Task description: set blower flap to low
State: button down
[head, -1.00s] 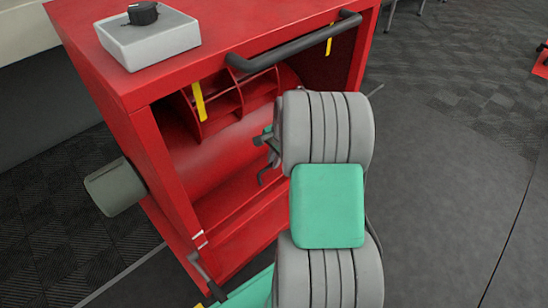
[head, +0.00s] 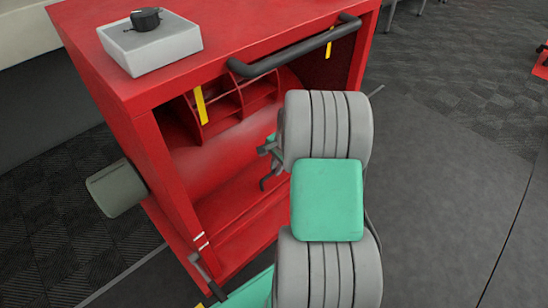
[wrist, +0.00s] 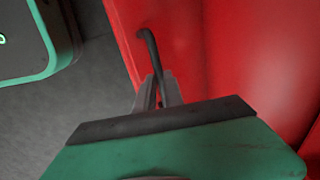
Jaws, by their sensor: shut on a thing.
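The red blower housing (head: 130,90) stands at the left of the head view, its front partly open. A thin dark bent rod (wrist: 151,48) shows in the wrist view against a red surface, with its far end hooked to the left. My gripper (wrist: 158,95) is shut on this rod, which runs down between the fingertips. In the head view my gripper (head: 270,148) is in front of the red drum, partly hidden by my wrist. I cannot read any flap setting.
A grey box with a black knob (head: 146,20) sits on top of the housing. A black handle bar (head: 295,50) crosses its upper front edge. White marks (head: 201,240) and a dark lever (head: 207,276) are at the lower left. Open grey floor (head: 450,180) lies to the right.

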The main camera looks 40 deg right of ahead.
aim_at(279, 182)
jog(key=s+f, duration=0.2)
jog(key=f, duration=0.1)
jog(key=shift+d, duration=0.1)
jog(key=shift+s+f, duration=0.35)
jog(key=shift+f, duration=0.15)
jog(key=c, duration=1.6)
grip_release()
jog(key=shift+d, duration=0.1)
jog(key=shift+c, duration=0.2)
jog(key=shift+o, duration=0.9)
jog(key=shift+w+r, duration=0.1)
jog(key=shift+w+r, duration=0.15)
jog(key=shift+w, duration=0.1)
